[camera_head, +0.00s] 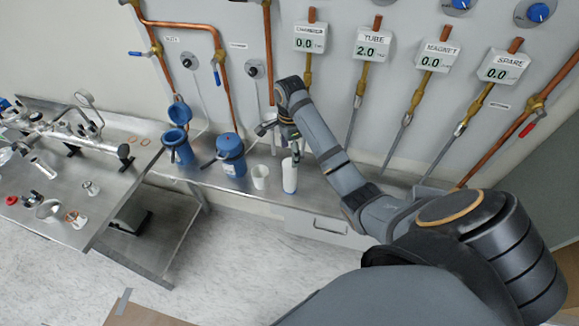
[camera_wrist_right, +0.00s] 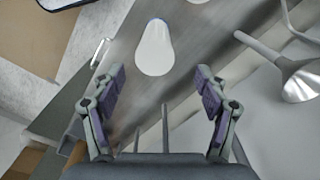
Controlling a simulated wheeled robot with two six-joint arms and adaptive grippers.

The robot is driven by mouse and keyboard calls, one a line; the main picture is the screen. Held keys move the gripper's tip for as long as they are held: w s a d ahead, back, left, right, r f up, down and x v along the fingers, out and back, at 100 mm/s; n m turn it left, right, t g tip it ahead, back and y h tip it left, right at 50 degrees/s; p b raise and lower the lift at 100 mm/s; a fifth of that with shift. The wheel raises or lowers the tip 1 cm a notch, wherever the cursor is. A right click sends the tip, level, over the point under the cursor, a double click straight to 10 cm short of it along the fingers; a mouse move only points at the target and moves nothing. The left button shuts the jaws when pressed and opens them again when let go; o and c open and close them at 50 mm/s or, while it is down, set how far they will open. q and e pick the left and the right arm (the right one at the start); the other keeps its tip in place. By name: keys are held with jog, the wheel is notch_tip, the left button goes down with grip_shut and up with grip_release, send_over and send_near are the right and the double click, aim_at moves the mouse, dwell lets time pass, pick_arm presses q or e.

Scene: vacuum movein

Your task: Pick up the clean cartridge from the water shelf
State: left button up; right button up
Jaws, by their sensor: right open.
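A white upright cylinder (camera_head: 290,176), which looks like the cartridge, stands on the metal shelf (camera_head: 225,187) along the wall. In the right wrist view a white rounded piece with a blue edge (camera_wrist_right: 155,48) lies beyond the fingertips; it seems to be the same cylinder. My right gripper (camera_head: 279,131) is above and just behind the cylinder. In the wrist view my right gripper (camera_wrist_right: 160,88) is open with nothing between its fingers. My left gripper is out of view.
A white cup (camera_head: 259,177) stands close left of the cylinder. Two blue vessels, one open (camera_head: 177,144) and one lidded (camera_head: 231,155), stand further left. Copper pipes and gauges line the wall behind. A steel table (camera_head: 110,190) with glassware is at the left.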

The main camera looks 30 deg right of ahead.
aim_at(290, 163)
jog(key=f+b, duration=0.4)
jog(key=f, duration=0.1)
jog(key=shift+s+a+f+b, duration=0.15)
jog(key=shift+s+a+b, duration=0.1)
jog(key=shift+s+b, duration=0.05)
jog(key=shift+r, duration=0.2)
grip_shut()
